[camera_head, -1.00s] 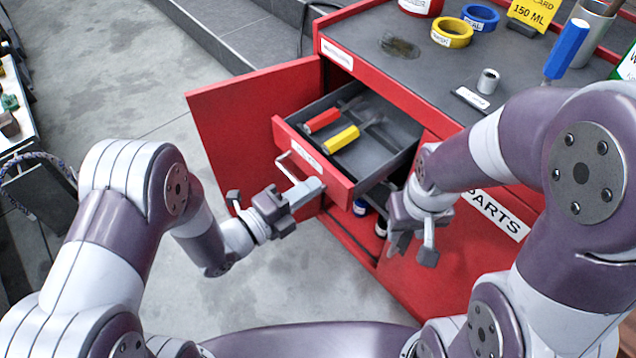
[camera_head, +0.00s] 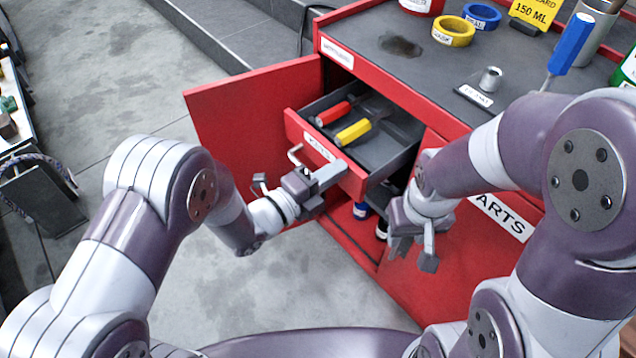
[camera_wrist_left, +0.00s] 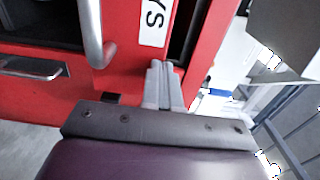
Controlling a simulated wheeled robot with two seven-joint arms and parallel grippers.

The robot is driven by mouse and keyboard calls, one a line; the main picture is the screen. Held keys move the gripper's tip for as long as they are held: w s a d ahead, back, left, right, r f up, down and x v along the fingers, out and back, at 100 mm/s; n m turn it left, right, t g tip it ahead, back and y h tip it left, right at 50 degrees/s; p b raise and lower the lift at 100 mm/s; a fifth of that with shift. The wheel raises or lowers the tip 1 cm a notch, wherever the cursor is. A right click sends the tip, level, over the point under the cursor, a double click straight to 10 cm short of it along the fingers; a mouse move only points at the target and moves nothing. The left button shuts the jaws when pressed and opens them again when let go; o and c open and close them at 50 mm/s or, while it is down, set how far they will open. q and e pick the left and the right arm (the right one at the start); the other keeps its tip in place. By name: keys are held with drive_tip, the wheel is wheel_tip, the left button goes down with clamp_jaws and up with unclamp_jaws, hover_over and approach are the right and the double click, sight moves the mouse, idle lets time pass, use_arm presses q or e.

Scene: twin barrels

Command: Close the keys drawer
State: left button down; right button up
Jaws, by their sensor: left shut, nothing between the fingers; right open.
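The keys drawer (camera_head: 299,132) is a red-fronted drawer, partly pulled out of the red cabinet, with a white label and a metal handle (camera_head: 294,156). My left gripper (camera_head: 335,170) is shut and empty, its fingertips at the drawer front to the right of the handle. In the left wrist view the shut fingers (camera_wrist_left: 162,82) point at the red front just below the label (camera_wrist_left: 155,22); whether they touch it I cannot tell. My right gripper (camera_head: 416,255) is open and empty, in front of the cabinet's lower right.
Red and yellow handled tools (camera_head: 352,132) lie in the drawer. An open red cabinet door (camera_head: 250,120) stands left of it. Bottles sit in the compartment below. The cabinet top (camera_head: 440,70) holds tape rolls, a blue-handled tool and a small metal part.

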use_arm(q)
drive_tip(key=b, duration=0.8)
hover_over(400, 145)
drive_tip(key=shift+f, duration=0.1)
drive_tip(key=shift+r, duration=0.35)
